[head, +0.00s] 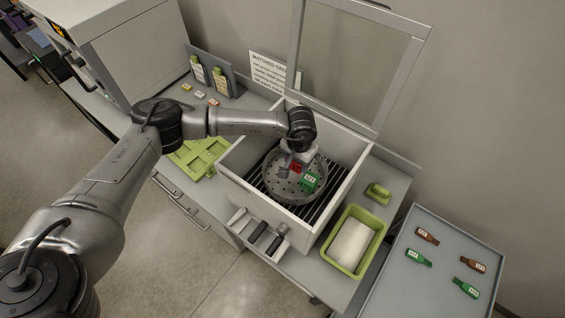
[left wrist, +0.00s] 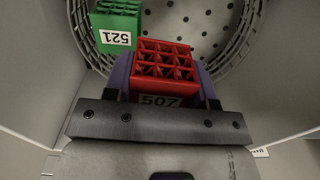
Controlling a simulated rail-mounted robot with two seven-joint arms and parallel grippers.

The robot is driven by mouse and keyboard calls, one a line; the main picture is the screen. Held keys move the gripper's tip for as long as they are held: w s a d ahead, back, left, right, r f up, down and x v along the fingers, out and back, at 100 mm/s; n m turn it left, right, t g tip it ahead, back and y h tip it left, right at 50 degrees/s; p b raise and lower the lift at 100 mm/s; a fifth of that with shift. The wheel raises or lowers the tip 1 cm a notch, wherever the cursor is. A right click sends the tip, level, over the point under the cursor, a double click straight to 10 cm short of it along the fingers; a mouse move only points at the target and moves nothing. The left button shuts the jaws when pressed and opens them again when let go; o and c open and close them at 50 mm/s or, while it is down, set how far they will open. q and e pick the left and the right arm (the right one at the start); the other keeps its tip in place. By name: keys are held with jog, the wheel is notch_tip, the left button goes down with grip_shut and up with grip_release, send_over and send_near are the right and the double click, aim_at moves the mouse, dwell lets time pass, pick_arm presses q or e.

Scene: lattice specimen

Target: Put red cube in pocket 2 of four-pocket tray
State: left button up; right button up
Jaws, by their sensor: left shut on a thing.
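The red lattice cube (head: 296,168), labelled 507, is between the fingers of my left gripper (head: 294,163). In the left wrist view, the cube (left wrist: 165,65) sits between the two purple-sided fingers of the gripper (left wrist: 163,80), which is shut on it. The cube is over or inside the round perforated basket (head: 283,192); I cannot tell whether it touches the floor of it. The light green four-pocket tray (head: 187,162) lies on the bench left of the open box, partly hidden by my left arm. Its pocket numbers cannot be read. My right gripper is not in view.
A green lattice cube (head: 309,182), labelled 521, is in the basket close beside the red one. The open box (head: 348,190) has high walls and a raised lid (head: 352,60). A green bin (head: 372,262) with a white block stands at the right. Tags lie on a side table (head: 437,290).

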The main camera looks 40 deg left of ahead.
pick_arm(q)
jog(key=p, duration=0.1)
send_over(283, 165)
jog(key=s+d, duration=0.1)
notch_tip(283, 165, down, 4)
jog(key=shift+s+r, duration=0.15)
jog(key=shift+r, duration=0.1)
notch_tip(283, 165, down, 4)
jog(key=shift+r+p, duration=0.25)
jog(key=shift+p, duration=0.25)
jog(key=shift+f, duration=0.2)
jog(key=shift+f, duration=0.1)
jog(key=shift+f, duration=0.15)
jog(key=o, duration=0.9)
